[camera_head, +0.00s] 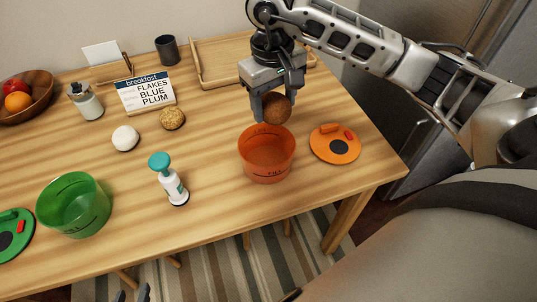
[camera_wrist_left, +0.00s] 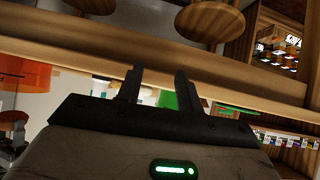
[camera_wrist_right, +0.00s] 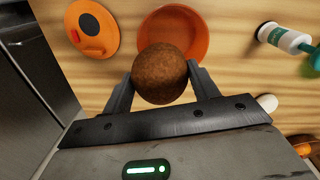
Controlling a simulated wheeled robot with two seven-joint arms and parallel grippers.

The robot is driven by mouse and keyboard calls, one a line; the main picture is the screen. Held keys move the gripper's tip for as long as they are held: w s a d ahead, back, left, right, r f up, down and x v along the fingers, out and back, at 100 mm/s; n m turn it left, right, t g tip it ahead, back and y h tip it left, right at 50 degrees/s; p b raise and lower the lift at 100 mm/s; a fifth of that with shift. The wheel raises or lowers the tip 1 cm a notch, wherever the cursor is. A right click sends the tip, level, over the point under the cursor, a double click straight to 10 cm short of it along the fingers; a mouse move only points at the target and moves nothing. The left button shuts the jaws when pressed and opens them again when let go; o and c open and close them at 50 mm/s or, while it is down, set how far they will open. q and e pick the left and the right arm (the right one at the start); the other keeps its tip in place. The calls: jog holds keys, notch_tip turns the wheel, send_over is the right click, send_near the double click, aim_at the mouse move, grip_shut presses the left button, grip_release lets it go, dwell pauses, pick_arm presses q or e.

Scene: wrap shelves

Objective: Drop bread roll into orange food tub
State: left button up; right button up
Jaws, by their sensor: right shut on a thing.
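The bread roll (camera_head: 277,108), round and brown, is held between the fingers of my right gripper (camera_head: 270,108). It also shows large in the right wrist view (camera_wrist_right: 160,74). The roll is in the air at the far side of the orange food tub (camera_head: 267,158); in the right wrist view it covers part of the tub (camera_wrist_right: 190,30). The inside of the tub that shows looks empty. My left gripper (camera_head: 132,296) shows only its fingertips at the bottom edge of the head view, below the table's front edge. In the left wrist view its fingers (camera_wrist_left: 157,88) are apart and empty.
An orange lid (camera_head: 335,150) lies right of the tub. A white bottle with teal top (camera_head: 170,184) stands left of it. A green tub (camera_head: 74,207), white ball (camera_head: 125,138), tan roll (camera_head: 172,119), breakfast sign (camera_head: 147,93) and wooden tray (camera_head: 215,75) are also on the table.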

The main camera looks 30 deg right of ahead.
notch_tip(320, 180, down, 2)
jog(key=shift+f+b, duration=0.25)
jog(key=shift+b, duration=0.15)
pick_arm(q)
jog(key=shift+w+d+f, duration=0.1)
jog(key=shift+d+f, duration=0.05)
jog(key=shift+f, duration=0.15)
pick_arm(e)
jog(key=shift+f, duration=0.65)
pick_arm(q)
jog(key=shift+r, duration=0.1)
pick_arm(e)
jog(key=o, duration=1.1)
jog(key=shift+c, duration=0.2)
pick_arm(q)
jog(key=shift+r+p, duration=0.2)
jog(key=shift+p, duration=0.55)
pick_arm(e)
notch_tip(320, 180, up, 16)
jog(key=shift+a, duration=0.4)
pick_arm(q)
jog(key=shift+r, duration=0.1)
